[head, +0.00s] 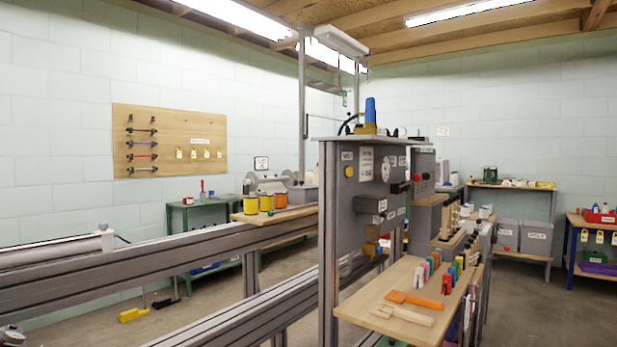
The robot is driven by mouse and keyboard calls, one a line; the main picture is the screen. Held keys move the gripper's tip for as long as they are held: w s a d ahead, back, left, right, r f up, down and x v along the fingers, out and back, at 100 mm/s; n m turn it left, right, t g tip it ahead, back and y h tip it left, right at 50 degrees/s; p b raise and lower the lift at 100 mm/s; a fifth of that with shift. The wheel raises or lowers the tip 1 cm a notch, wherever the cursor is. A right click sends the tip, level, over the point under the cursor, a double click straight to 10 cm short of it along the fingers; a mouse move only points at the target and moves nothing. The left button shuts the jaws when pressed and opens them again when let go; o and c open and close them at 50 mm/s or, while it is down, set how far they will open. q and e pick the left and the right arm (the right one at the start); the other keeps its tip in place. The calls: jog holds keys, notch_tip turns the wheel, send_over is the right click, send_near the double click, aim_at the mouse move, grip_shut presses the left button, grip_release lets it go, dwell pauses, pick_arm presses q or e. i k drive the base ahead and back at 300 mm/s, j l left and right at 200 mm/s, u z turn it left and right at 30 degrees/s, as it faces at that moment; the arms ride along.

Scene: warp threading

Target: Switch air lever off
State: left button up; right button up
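A grey control panel (345,215) stands upright right of centre on a machine frame. It carries a yellow knob (348,171), a white dial (386,169), a dark handle (400,187) and a red knob (417,177). Small labels beside them are too small to read. I cannot tell which of these parts is the air lever, or how it is set. A blue-topped object (370,110) stands on top of the panel. Neither of my grippers is in view.
A wooden shelf (375,304) below the panel holds an orange tool (413,299), a pale wooden tool (403,315) and several coloured pegs. Long grey beams (180,258) cross from the left. Open floor (545,310) lies at the right, before the side benches.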

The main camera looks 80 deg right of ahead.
aim_at(416, 177)
jog(key=z, duration=3.15)
jog(key=i+l+z, duration=0.2)
jog(key=i+j+z, duration=0.2)
jog(key=i, duration=0.3)
jog(key=i+j+z, duration=0.25)
jog(key=i, duration=0.25)
jog(key=l, duration=0.1)
